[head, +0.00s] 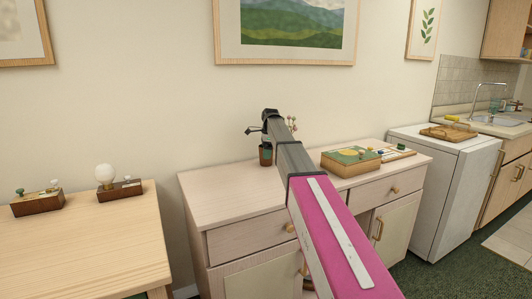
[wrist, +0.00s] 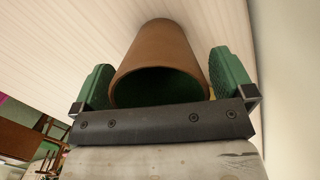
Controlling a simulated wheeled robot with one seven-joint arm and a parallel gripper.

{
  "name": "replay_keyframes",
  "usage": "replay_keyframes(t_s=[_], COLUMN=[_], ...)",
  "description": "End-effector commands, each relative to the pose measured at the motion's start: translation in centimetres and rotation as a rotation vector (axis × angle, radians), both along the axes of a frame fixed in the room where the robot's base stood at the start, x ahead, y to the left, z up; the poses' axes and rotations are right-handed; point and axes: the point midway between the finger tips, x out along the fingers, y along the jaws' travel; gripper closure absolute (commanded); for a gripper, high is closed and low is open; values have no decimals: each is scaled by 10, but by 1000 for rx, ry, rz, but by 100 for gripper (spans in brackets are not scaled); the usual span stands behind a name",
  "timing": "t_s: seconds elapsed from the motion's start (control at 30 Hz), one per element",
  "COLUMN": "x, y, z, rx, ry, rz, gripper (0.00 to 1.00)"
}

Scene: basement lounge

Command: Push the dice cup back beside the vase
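The brown dice cup (head: 265,158) stands near the back of the pale wood cabinet, close to the wall. In the wrist view the dice cup (wrist: 158,55) shows its dark green inside, its mouth toward the camera. My gripper (wrist: 162,75) is open, with one green-padded finger on each side of the cup and narrow gaps between. In the head view my gripper (head: 265,146) is at the cup's top. Small flowers (head: 291,124), probably the vase's, show just right of the cup; the vase body is hidden behind my arm.
A wooden game box (head: 350,169) and a flat board (head: 397,153) lie on the cabinet's right half. The cabinet top (head: 215,188) is bare at left. The wall is close behind.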

Motion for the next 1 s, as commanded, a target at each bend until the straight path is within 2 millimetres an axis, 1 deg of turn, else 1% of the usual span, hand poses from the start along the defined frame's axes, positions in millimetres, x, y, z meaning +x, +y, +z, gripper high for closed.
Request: replay_keyframes(t_s=[0.13, 0.27, 0.5, 0.7, 0.83, 1.0], x=[0, 1, 1, 1, 0, 0], y=[0, -2, -8, -11, -12, -13], z=[5, 20, 65, 95, 104, 107], rx=[0, 0, 0, 0, 0, 0], ry=[-1, -1, -2, -1, -1, 1], rz=[0, 0, 0, 0, 0, 0], gripper=[0, 0, 0, 0, 0, 0])
